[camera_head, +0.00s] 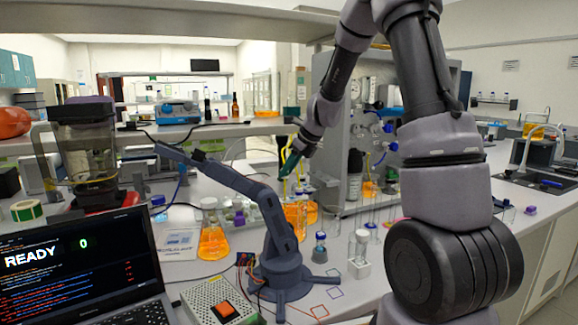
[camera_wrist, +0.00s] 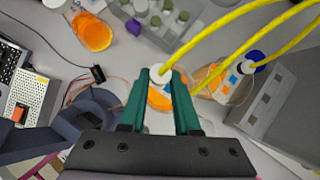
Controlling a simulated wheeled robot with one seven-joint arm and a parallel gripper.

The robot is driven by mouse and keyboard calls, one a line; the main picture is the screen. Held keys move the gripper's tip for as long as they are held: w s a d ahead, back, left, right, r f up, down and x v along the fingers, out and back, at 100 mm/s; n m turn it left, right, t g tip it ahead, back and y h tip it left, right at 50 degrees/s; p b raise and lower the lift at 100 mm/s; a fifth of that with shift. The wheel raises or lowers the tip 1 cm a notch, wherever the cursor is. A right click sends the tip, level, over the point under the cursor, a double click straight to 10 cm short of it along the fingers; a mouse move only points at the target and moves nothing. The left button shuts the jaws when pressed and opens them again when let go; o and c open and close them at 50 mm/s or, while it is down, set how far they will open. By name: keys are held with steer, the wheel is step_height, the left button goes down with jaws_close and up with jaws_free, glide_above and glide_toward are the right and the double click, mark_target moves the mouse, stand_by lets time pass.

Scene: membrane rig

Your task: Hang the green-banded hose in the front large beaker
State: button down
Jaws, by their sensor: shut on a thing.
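My gripper (camera_head: 289,162) has teal fingers and is above the beakers in the middle of the bench. In the wrist view its fingers (camera_wrist: 163,82) are closed around a yellow hose (camera_wrist: 205,34) near a white end fitting. The green band cannot be made out against the teal fingers. The front large beaker (camera_head: 295,217) holds orange liquid. Orange liquid also shows below and between the fingers in the wrist view (camera_wrist: 158,99). A second large beaker (camera_head: 311,211) stands close behind it. Whether the hose end is inside the front beaker cannot be told.
An orange-filled flask (camera_head: 213,240) stands left of the beakers. A small dark-blue desktop arm (camera_head: 282,240) stands in front. The grey rig panel (camera_head: 338,130) rises at right. A capped bottle (camera_head: 320,246) and a white-stoppered vessel (camera_head: 360,250) stand front right.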

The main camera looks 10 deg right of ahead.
mark_target(288, 200)
steer(key=shift+f, duration=3.8)
steer(key=c, duration=0.6)
jaws_free()
steer(key=shift+o, duration=0.2)
steer(key=v, duration=1)
steer(key=shift+r, duration=0.35)
steer(key=shift+s+d, duration=0.1)
steer(key=shift+s, duration=0.05)
steer(key=s+a+r+n, duration=0.1)
steer(key=s+r+n, duration=1.1)
steer(key=s, duration=0.1)
steer(key=s+d+r+n+t+h, duration=0.2)
steer(key=s+r+n, duration=0.1)
steer(key=s+n, duration=0.8)
steer(key=s, duration=0.3)
